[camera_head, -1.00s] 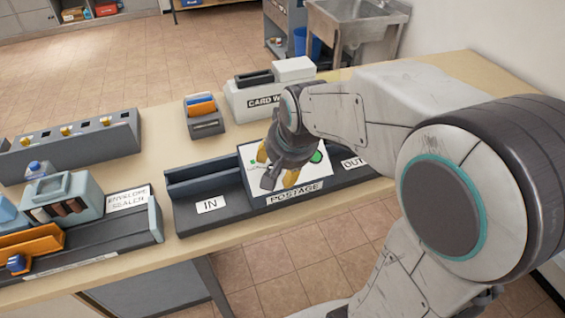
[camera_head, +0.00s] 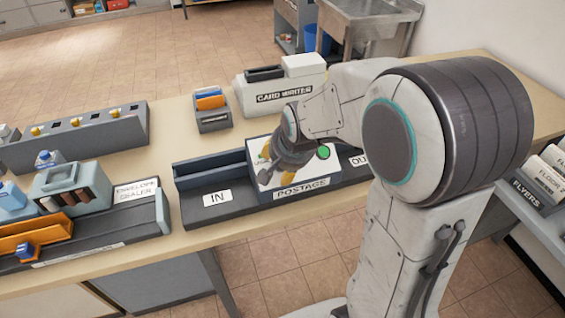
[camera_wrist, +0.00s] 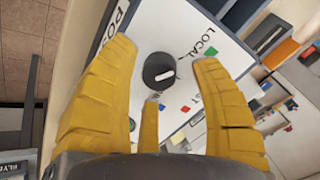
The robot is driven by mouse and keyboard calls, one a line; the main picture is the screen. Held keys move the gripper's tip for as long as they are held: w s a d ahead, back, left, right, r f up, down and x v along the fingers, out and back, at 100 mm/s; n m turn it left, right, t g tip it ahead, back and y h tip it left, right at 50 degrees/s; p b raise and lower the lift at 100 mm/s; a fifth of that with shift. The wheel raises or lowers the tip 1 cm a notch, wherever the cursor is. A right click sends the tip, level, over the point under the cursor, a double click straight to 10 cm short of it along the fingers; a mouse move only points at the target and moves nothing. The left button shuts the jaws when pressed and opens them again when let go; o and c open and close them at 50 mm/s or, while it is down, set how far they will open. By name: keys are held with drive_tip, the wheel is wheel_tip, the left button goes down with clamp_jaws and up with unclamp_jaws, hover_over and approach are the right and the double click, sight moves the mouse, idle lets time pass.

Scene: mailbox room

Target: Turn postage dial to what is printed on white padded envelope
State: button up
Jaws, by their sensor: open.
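The postage machine (camera_head: 301,182) stands on the table between its IN and OUT ends. In the wrist view its white panel (camera_wrist: 185,40) shows a round dark dial (camera_wrist: 158,72) with a white pointer mark, the word LOCAL, and green, red and blue marks around it. My gripper (camera_wrist: 168,52) is open, with its yellow fingers on either side of the dial and no clear contact visible. In the head view my gripper (camera_head: 268,165) is over the panel and hides the dial. I cannot make out a white padded envelope.
The card writer (camera_head: 280,92) stands behind the postage machine. A small holder with orange and blue cards (camera_head: 212,108) is left of it. The envelope sealer (camera_head: 75,195) is at the left. A flyers rack (camera_head: 535,185) is at the right.

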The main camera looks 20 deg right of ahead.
drive_tip(key=shift+w+f, duration=0.2)
drive_tip(key=shift+f, duration=0.25)
drive_tip(key=shift+o, duration=0.3)
drive_tip(key=c, duration=1.2)
drive_tip(key=shift+f+b, duration=0.1)
drive_tip(key=shift+b, duration=0.25)
clamp_jaws()
